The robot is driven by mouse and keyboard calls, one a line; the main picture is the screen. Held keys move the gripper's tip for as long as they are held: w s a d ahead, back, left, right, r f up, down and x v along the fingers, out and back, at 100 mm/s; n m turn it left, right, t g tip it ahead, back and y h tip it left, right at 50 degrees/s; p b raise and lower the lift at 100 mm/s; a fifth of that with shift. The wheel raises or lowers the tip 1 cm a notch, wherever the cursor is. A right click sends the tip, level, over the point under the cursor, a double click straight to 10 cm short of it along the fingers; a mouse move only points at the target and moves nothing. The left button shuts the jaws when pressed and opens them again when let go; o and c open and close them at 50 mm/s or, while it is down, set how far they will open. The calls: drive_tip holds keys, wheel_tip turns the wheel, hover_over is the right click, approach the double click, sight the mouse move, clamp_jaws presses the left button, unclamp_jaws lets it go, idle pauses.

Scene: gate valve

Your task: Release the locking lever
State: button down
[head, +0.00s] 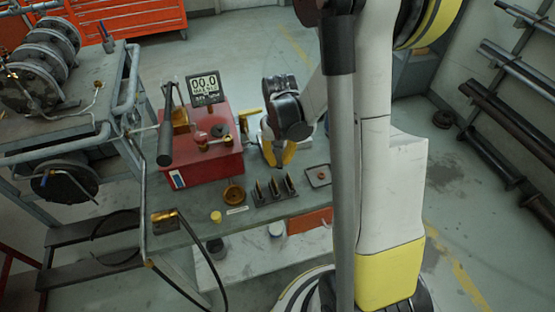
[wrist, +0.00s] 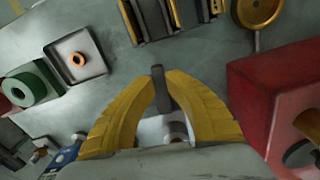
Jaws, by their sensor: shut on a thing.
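My gripper (wrist: 163,85) is shut on a dark grey bar (wrist: 158,75), with one yellow finger on each side. The bar's end sticks out past the fingertips, and it looks like a lever. A pale metal round part (wrist: 175,130) shows between the fingers, nearer the palm. In the head view my gripper (head: 281,155) is low beside the right side of a red box (head: 205,160). There my wrist hides the bar. I cannot see what the bar is fixed to.
The red box also stands close on the right in the wrist view (wrist: 255,95). A gauge reading 00.0 (head: 205,85) and a black-handled lever (head: 166,135) are by it. A brass dish (head: 234,194), a black rack (head: 273,190) and a small tray (head: 318,176) lie in front.

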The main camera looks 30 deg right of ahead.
drive_tip(key=shift+s+d+n, duration=0.1)
drive_tip(key=shift+d+n, duration=0.2)
drive_tip(key=shift+n, duration=0.6)
drive_tip(key=c, duration=1.4)
unclamp_jaws()
wheel_tip(320, 180, up, 12)
